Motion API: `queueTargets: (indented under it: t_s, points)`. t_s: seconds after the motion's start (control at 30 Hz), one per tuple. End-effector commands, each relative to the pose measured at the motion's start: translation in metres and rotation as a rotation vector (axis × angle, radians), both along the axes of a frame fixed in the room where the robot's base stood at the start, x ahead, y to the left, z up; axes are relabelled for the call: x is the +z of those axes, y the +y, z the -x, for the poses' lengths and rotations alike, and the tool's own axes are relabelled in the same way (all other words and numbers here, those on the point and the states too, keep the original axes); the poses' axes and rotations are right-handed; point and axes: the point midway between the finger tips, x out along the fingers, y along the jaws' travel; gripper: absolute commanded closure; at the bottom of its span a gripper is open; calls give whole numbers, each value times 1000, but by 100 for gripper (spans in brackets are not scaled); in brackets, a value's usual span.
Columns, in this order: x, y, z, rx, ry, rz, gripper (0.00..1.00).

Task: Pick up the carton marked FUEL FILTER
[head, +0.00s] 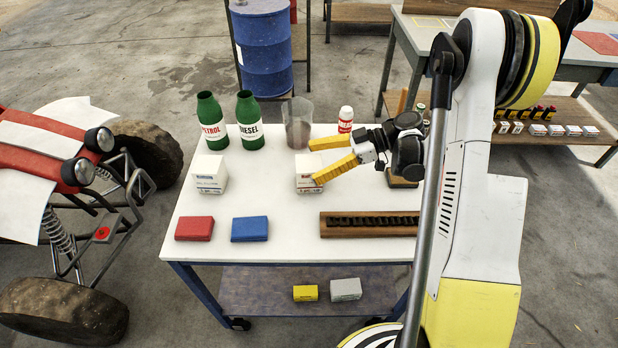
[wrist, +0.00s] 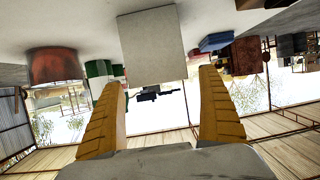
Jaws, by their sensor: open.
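A white carton (head: 305,168) stands on the white table top, at the fingertips of my gripper (head: 315,162). Its small printing is too fine to read surely. Another white carton (head: 208,174) with small lettering stands to the left, also not clearly readable. My gripper's yellow fingers are open, one toward the back of the nearer carton and one in front of it, hiding part of it. In the upside-down wrist view a plain pale carton face (wrist: 152,45) lies ahead, between the lines of the open fingers (wrist: 160,82). I cannot tell if they touch it.
Behind stand green PETROL (head: 210,124) and DIESEL (head: 249,122) bottles, a clear beaker (head: 297,120) and a red-white bottle (head: 345,120). In front are red (head: 194,228) and blue (head: 250,229) boxes and a wooden rack (head: 335,230).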

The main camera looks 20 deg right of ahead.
Motion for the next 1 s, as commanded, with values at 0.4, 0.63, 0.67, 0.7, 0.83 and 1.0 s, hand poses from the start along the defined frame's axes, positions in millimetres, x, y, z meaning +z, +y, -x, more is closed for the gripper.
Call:
queueTargets:
  t_s: [0.4, 0.63, 0.67, 0.7, 0.83, 1.0]
  points:
    - [-6, 15, -4, 0, 0, 0, 36]
    - [-6, 15, -4, 0, 0, 0, 70]
    - [-6, 15, -4, 0, 0, 0, 70]
    - [-6, 15, -4, 0, 0, 0, 70]
    - [-4, 15, -4, 0, 0, 0, 70]
    - [10, 15, -4, 0, 0, 0, 70]
